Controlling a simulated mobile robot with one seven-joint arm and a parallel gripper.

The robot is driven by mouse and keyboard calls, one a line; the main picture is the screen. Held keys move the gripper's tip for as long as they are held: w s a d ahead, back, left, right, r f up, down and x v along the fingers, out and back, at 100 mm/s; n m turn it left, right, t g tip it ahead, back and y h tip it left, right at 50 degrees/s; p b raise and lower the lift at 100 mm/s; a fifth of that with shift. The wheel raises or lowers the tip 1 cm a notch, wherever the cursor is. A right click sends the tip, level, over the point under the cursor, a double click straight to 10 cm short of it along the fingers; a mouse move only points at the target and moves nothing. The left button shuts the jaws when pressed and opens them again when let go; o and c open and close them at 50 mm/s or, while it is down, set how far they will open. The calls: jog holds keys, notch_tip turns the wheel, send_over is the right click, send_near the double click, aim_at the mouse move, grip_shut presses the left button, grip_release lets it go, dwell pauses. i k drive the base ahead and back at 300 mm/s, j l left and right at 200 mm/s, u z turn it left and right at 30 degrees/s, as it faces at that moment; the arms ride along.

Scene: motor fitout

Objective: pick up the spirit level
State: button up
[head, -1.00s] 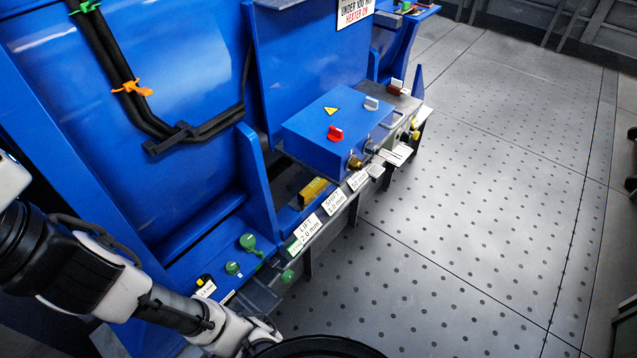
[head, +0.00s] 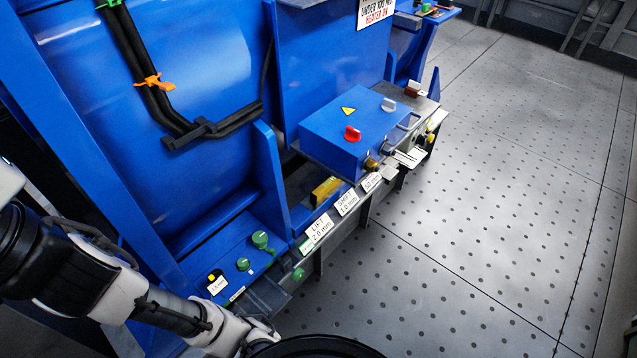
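A small yellow bar (head: 325,191), which looks like the spirit level, rests in the gap on the blue machine's ledge, between the upright blue rib and the blue box. It is too small for me to make out a vial. My arm comes in from the lower left, and its white links end near the bottom edge, well short of the yellow bar. The fingers of my gripper do not show.
The blue box (head: 345,135) with red and grey knobs stands right of the bar. White labels (head: 319,228) line the ledge's front edge. Green caps (head: 260,239) sit at the lower left. An orange clip (head: 155,82) holds black cables. The perforated floor (head: 480,220) at right is clear.

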aim_at(330, 182)
jog(key=l+u, duration=0.1)
jog(key=u, duration=0.3)
jog(key=l+u, duration=0.1)
jog(key=u, duration=0.25)
jog(key=l+u, duration=0.1)
jog(key=u, duration=0.3)
jog(key=l+u, duration=0.35)
jog(key=k+l+u, duration=0.15)
jog(key=l+u, duration=0.2)
jog(key=k+l+u, duration=0.1)
jog(key=l, duration=0.25)
jog(key=k+l+u, duration=0.2)
jog(key=k+l, duration=0.15)
jog(key=l, duration=0.3)
jog(key=k+l, duration=0.15)
jog(key=l, duration=0.2)
jog(key=k+l, duration=0.1)
jog(key=l, duration=0.25)
jog(key=i+l, duration=0.15)
jog(key=l, duration=0.2)
jog(key=i+l, duration=0.1)
jog(key=l, duration=0.3)
jog(key=i+l, duration=0.15)
jog(key=l, duration=0.2)
jog(key=i+l, duration=0.1)
jog(key=l, duration=0.3)
jog(key=i+l, duration=0.15)
jog(key=l, duration=0.2)
